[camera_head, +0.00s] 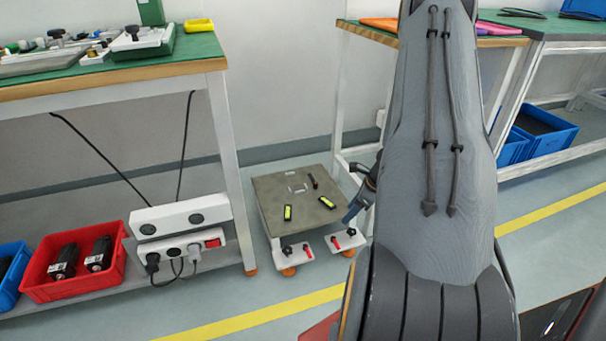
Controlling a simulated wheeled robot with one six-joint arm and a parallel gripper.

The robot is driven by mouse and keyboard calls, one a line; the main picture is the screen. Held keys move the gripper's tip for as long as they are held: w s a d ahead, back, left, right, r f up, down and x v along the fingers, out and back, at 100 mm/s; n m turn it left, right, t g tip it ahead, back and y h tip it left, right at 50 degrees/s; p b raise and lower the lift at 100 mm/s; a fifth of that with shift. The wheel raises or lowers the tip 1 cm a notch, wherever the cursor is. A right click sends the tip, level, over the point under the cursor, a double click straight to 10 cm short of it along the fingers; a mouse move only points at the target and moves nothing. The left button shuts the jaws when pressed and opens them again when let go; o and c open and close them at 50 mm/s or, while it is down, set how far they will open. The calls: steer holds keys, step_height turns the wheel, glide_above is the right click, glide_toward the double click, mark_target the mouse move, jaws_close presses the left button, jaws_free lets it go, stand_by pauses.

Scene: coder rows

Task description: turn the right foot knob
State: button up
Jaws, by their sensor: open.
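A low cart-like stand with a grey top plate (275,190) is on the floor between two benches. Two white foot brackets stick out at its front. The right bracket (346,243) carries a black knob, the right foot knob (351,231), and a small red part (336,242). The left bracket carries a similar black knob (287,250) and red part. My gripper (350,214) is near the plate's right front corner, just above the right foot knob in the picture. It is open, and no object shows in it. My arm hides part of the gripper and the area to the right.
The left bench (120,82) has a power strip (182,217) with cables under it and a red bin (75,262) at lower left. The right bench's white legs stand close behind the stand. Blue bins (545,132) are at right. The floor in front of the stand is clear.

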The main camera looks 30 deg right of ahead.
steer(key=w+a+r+n+p, duration=0.2)
steer(key=a+r+n, duration=0.2)
steer(key=a+r, duration=0.4)
steer(key=w+a+r+n+g+y+p, duration=0.1)
steer(key=a+r+n+p, duration=0.1)
steer(key=a+r+n, duration=0.3)
steer(key=a+r, duration=0.4)
steer(key=r, duration=0.2)
steer(key=shift+w+a+p, duration=0.15)
steer(key=shift+w+p, duration=0.25)
